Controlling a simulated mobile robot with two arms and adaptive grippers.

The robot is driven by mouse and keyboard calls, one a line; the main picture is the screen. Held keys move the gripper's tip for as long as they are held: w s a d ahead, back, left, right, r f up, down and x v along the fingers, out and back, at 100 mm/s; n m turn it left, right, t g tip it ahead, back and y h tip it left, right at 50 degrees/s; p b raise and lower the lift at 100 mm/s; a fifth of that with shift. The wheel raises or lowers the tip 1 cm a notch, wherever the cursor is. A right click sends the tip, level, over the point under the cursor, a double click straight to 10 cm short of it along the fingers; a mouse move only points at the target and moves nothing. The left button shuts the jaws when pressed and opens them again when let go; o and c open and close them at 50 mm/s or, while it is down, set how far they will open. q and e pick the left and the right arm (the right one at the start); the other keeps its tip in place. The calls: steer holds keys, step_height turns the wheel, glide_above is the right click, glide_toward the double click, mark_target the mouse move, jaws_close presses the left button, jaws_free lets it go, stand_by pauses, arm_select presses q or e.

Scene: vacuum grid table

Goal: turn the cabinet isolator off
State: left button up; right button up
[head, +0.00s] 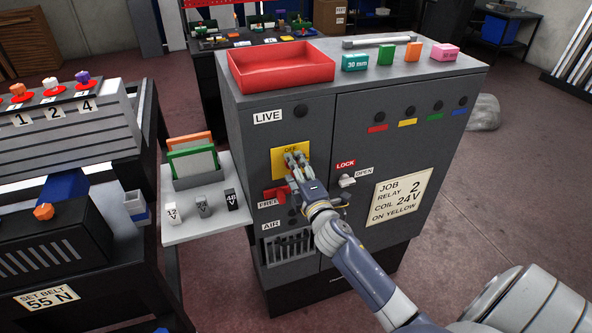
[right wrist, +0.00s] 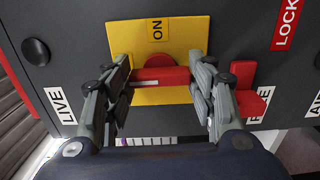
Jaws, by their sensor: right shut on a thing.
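The dark grey cabinet (head: 300,215) stands in the middle of the head view. Its yellow isolator plate (head: 278,162) has OFF at its top edge. My right gripper (head: 294,160) reaches up from the lower right and covers most of the isolator handle there. In the right wrist view, my right gripper (right wrist: 168,88) is shut on the red isolator handle (right wrist: 160,77), one finger at each end. The handle lies left to right, with its left end towards LIVE. The ON label (right wrist: 157,30) is above it on the yellow plate (right wrist: 190,30). My left gripper is not in view.
A red lever (right wrist: 248,103) by the FREE label sits close to my right finger; it also shows in the head view (head: 274,195). A white LOCK/OPEN knob (head: 347,181) is right of my gripper. A red tray (head: 281,85) and small blocks sit on the cabinet top.

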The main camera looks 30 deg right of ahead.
steer(key=o, duration=1)
steer(key=shift+o, duration=0.2)
steer(key=v, duration=1.2)
steer(key=shift+f, duration=0.1)
